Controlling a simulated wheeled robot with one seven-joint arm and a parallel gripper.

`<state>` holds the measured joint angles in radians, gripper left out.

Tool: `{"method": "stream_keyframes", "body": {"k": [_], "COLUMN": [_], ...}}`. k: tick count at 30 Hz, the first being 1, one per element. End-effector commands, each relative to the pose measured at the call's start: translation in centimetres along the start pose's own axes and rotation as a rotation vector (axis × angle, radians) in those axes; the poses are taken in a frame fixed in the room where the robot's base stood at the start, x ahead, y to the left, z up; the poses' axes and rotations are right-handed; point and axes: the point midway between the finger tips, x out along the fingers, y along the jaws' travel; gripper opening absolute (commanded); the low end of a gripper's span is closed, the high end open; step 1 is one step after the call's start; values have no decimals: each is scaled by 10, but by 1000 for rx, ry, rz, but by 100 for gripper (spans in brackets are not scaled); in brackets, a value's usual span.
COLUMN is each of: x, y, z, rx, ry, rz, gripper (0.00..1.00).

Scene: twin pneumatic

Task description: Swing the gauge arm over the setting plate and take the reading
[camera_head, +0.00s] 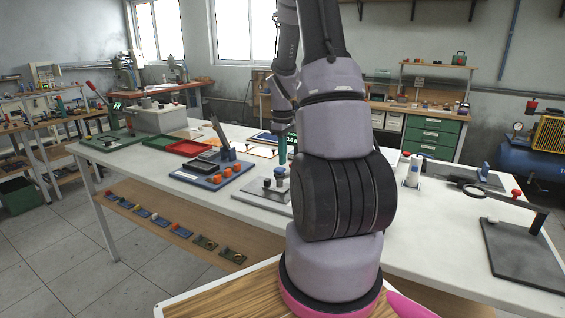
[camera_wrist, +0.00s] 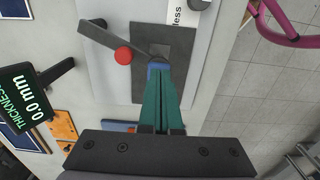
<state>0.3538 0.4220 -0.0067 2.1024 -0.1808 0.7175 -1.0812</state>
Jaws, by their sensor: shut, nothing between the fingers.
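In the wrist view my gripper (camera_wrist: 158,72) has its green fingers together with nothing between them. Its tip is beside the near end of a grey bar, which looks like the gauge arm (camera_wrist: 108,39). I cannot tell if they touch. A red knob (camera_wrist: 123,56) sits beside the bar. Below is a dark plate (camera_wrist: 150,88) with a lighter grey square (camera_wrist: 181,40), possibly the setting plate. A display (camera_wrist: 27,98) reads "THICKNESS 0.0 mm".

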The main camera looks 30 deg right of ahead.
Motion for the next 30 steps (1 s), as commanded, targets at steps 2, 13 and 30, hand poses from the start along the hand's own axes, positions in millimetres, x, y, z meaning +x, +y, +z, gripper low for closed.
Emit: {"method": "stream_keyframes", "body": {"k": [2,13,30], "x": [10,18,42], "y": [0,0,-2], "z": [0,0,2], "rx": [1,1,-1], "ry": [-1,1,-6], "rz": [-2,1,-6], "gripper": [0,0,0]}}
